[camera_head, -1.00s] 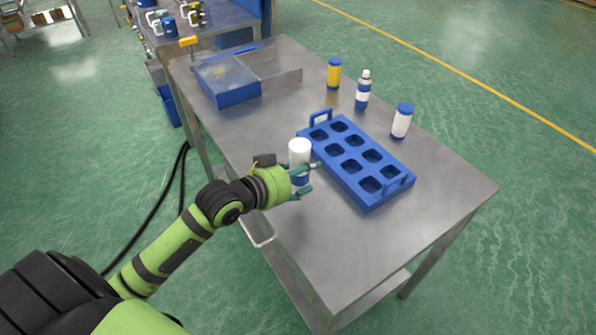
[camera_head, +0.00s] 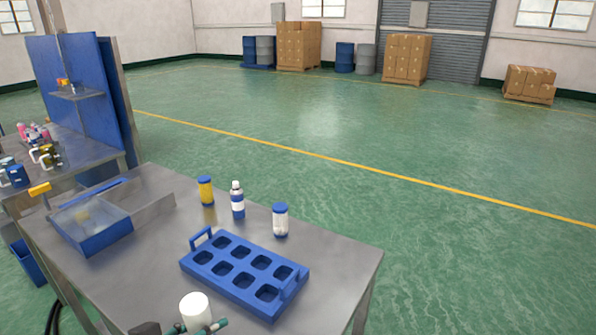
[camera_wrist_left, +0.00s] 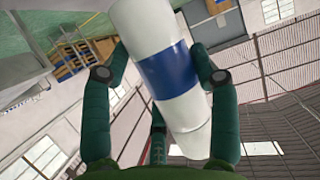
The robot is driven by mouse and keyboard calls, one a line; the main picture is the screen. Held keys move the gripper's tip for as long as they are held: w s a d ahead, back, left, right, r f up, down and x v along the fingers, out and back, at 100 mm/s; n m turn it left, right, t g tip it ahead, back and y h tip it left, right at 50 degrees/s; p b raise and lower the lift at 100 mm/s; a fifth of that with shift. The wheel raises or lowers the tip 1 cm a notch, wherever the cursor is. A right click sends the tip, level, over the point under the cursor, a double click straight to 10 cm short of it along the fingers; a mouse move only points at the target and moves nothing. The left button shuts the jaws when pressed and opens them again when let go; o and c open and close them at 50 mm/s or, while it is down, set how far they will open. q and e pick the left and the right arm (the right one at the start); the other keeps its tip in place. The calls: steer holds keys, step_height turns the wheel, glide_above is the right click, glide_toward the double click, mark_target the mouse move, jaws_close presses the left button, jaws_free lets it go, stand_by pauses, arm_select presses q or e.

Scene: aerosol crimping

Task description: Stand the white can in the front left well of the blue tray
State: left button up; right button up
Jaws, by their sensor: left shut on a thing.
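The white can (camera_head: 196,309) shows near the bottom edge in the head view, in front of the blue tray. My left gripper (camera_head: 200,329) is shut on it; most of the hand is cut off by the frame edge. In the left wrist view the can (camera_wrist_left: 168,72) is white with a blue band, and green fingers hold it from both sides. The blue tray (camera_head: 226,288) lies on the steel table with its visible wells empty. The can is outside the tray, on its near left side. My right gripper is in neither view.
Behind the tray stand a yellow can (camera_head: 206,192), a white bottle with a blue band (camera_head: 237,203) and a white jar with a blue lid (camera_head: 280,221). A clear-topped blue box (camera_head: 105,242) is at the left. The table (camera_head: 335,268) is bare right of the tray.

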arm_select(q)
steer(key=shift+s+a+r+m+g+h, duration=0.25)
steer(key=shift+s+r+m+g+h, duration=0.2)
steer(key=shift+r+m+g+h, duration=0.2)
steer(key=shift+s+a+r+m+g+h, duration=0.35)
steer(key=shift+s+r+m+h, duration=0.2)
steer(key=shift+m, duration=0.2)
steer(key=shift+s+a+r+m+g+h, duration=0.2)
steer(key=shift+s+r+m+g+h, duration=0.2)
steer(key=shift+r+m+g+h, duration=0.25)
